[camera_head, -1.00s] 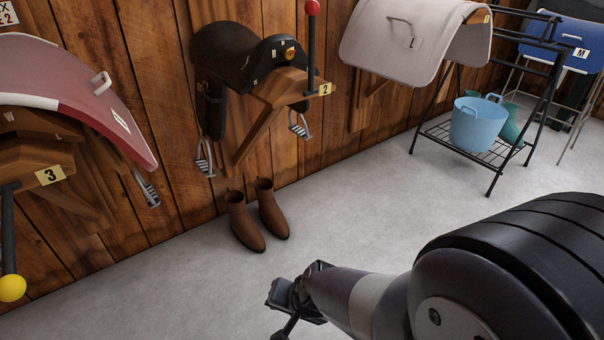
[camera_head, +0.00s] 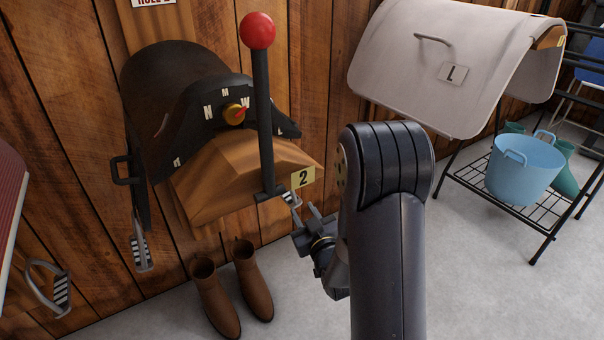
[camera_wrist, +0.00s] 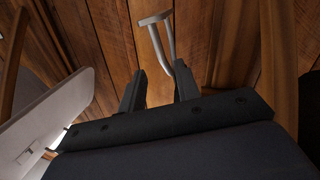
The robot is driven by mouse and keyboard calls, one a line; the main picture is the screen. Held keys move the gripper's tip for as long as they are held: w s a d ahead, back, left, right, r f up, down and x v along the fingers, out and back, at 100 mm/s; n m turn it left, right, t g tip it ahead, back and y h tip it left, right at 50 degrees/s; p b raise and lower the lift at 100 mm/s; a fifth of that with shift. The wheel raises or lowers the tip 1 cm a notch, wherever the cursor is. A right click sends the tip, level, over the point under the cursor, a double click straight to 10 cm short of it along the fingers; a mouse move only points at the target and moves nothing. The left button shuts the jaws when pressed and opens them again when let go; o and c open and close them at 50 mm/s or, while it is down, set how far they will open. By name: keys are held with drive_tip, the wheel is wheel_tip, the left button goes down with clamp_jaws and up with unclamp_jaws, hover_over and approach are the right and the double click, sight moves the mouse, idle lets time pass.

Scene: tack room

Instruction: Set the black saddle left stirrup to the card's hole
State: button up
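The black saddle (camera_head: 160,85) sits on a wooden wall rack with a yellow label "2". Its front carries a gold knob with a red pointer (camera_head: 236,112) among white letters. One stirrup (camera_head: 142,250) hangs at the picture left. Another stirrup (camera_head: 291,198) shows at the picture right, partly hidden by the rack's lever foot. My gripper (camera_head: 305,222) is just below and right of that stirrup. In the wrist view my gripper (camera_wrist: 160,82) is open and empty, with a light grey metal piece (camera_wrist: 167,40), apparently this stirrup, beyond the fingertips. The card (camera_head: 154,3) is cut off; "HOLE 2" is partly readable.
A black lever with a red ball (camera_head: 257,32) stands in front of the saddle. Brown boots (camera_head: 253,280) stand on the floor below. A pale saddle cover marked "L" (camera_head: 400,65) and a blue tub (camera_head: 524,167) on a black stand are to the right.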

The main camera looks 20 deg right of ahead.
sight(293, 192)
drive_tip(key=w, duration=0.3)
drive_tip(key=w+b, duration=0.1)
drive_tip(key=w, duration=0.3)
drive_tip(key=w+a+b, duration=0.1)
drive_tip(key=w, duration=0.3)
drive_tip(key=shift+w+a+r, duration=0.1)
drive_tip(key=shift+w, duration=0.05)
drive_tip(key=shift+c, duration=0.2)
clamp_jaws()
